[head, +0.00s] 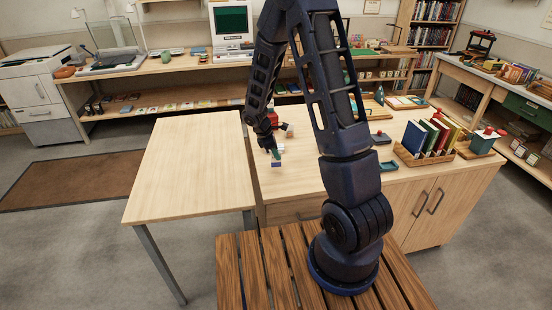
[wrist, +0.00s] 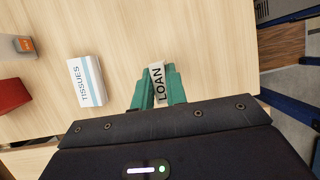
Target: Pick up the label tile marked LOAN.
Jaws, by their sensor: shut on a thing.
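The label tile marked LOAN (wrist: 158,84) is a pale tile with black lettering, seen in the wrist view between the green fingers of my gripper (wrist: 159,90). The fingers are shut on it from both sides. In the head view my gripper (head: 275,156) is low over the wooden counter, near its front left part. I cannot make out the tile's lettering there. Whether the tile still touches the counter is not clear.
A white TISSUES pack (wrist: 87,82) lies left of my gripper in the wrist view, with a red object (wrist: 12,95) farther left. A book rack (head: 426,160) stands on the counter's right. The left table (head: 185,165) is bare.

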